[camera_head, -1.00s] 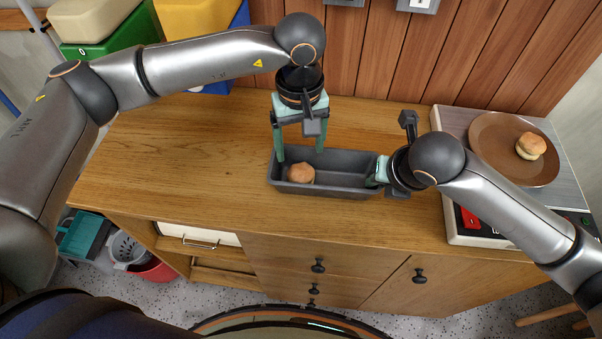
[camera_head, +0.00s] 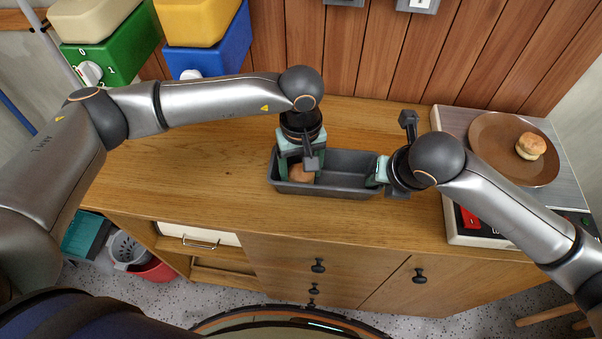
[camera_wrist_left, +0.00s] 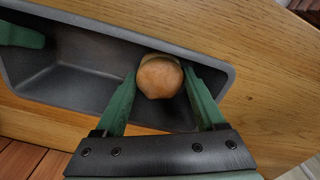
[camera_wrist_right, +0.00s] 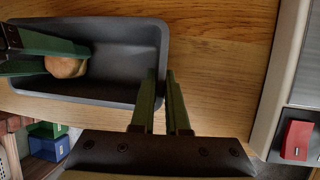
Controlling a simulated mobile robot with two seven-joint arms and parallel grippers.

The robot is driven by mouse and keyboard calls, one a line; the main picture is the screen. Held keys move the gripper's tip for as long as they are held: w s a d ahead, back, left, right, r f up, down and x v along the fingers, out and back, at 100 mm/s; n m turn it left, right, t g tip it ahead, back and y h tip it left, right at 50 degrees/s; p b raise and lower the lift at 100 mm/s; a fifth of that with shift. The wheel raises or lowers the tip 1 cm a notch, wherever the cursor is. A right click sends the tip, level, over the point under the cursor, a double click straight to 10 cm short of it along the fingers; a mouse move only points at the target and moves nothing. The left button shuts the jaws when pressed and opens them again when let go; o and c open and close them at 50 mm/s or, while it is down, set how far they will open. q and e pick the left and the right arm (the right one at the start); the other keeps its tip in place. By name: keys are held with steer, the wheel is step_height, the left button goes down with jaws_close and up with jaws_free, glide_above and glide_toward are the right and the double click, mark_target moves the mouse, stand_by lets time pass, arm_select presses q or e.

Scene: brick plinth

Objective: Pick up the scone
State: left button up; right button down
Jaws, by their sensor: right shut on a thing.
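The scone (camera_head: 301,173), a round brown bun, lies in the left end of the dark grey loaf tin (camera_head: 345,187). It also shows in the left wrist view (camera_wrist_left: 159,77) and partly in the right wrist view (camera_wrist_right: 66,66). My left gripper (camera_head: 299,178) reaches down into the tin, open, with one finger on each side of the scone. Any gap between fingers and scone is very small. My right gripper (camera_head: 378,172) is shut on the right end wall of the tin, as the right wrist view (camera_wrist_right: 160,80) shows.
A brown plate (camera_head: 490,155) with another filled bun (camera_head: 530,146) stands on the appliance at the right. Green (camera_head: 120,55) and blue (camera_head: 215,60) dispensers stand at the back left. The wooden counter (camera_head: 180,165) left of the tin is clear.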

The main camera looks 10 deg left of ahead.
mark_target(301, 170)
arm_select(q)
steer(key=c, duration=0.8)
step_height(301, 170, up, 10)
stand_by(0.3)
arm_select(e)
steer(key=c, duration=0.8)
jaws_free()
steer(key=shift+c, duration=0.2)
steer(key=v, duration=1.2)
